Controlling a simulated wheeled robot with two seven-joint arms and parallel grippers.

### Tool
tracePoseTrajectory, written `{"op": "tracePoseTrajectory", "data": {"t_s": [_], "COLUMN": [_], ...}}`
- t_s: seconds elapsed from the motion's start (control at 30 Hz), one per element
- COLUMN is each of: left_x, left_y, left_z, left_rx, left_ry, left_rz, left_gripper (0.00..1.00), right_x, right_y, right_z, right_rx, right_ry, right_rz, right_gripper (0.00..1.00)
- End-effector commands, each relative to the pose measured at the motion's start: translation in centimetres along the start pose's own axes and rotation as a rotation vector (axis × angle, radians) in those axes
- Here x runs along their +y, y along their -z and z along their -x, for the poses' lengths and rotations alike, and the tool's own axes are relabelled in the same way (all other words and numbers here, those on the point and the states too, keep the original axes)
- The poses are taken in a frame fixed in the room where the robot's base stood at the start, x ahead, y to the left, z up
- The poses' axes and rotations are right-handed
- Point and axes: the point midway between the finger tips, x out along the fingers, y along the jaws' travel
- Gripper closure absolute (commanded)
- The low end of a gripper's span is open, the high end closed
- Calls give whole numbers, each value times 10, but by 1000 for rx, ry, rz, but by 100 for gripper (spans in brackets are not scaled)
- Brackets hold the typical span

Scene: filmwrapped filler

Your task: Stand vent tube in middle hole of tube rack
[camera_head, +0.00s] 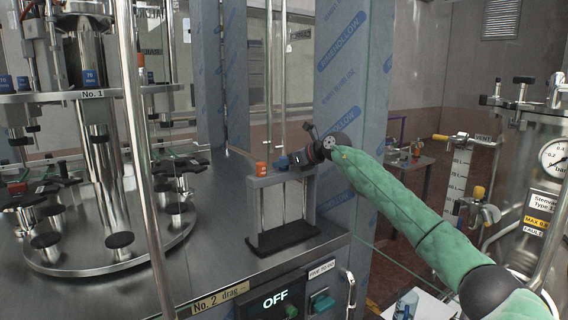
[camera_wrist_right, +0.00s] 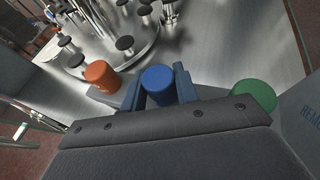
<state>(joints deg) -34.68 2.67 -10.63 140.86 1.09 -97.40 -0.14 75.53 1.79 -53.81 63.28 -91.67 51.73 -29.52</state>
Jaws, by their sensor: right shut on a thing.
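The grey tube rack (camera_head: 254,212) stands near the front right corner of the steel worktop. A tube with a blue cap (camera_head: 283,162) is at the rack's middle; the cap also shows in the right wrist view (camera_wrist_right: 158,84). My right gripper (camera_head: 292,163) has its two fingers on either side of this blue cap and is shut on it. I cannot tell how deep the tube sits in the hole. An orange cap (camera_head: 261,169) is at the left end of the rack. A green cap (camera_wrist_right: 254,94) shows at the other end in the wrist view. My left gripper is out of view.
A round steel carousel (camera_head: 110,255) with black-topped posts fills the left. A vertical steel rod (camera_head: 140,120) stands before it. A film-wrapped column (camera_head: 340,70) rises behind the rack. A steel tank with a gauge (camera_head: 553,155) is at right. Worktop left of the rack is clear.

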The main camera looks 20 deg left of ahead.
Motion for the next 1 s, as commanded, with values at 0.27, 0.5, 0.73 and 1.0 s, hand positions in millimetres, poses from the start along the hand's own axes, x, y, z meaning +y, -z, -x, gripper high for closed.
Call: {"op": "tracePoseTrajectory", "data": {"t_s": [0.27,0.5,0.73,1.0], "left_x": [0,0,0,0], "left_y": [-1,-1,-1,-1], "left_z": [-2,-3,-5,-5], "left_rx": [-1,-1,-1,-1], "left_ry": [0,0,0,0], "left_rz": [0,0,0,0], "left_gripper": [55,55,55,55], "right_x": [0,0,0,0], "right_y": [1,2,4,4], "right_z": [0,-1,-1,-2], "right_rx": [0,0,0,0], "right_ry": [0,0,0,0], "right_rz": [0,0,0,0], "right_gripper": [94,94,94,45]}}
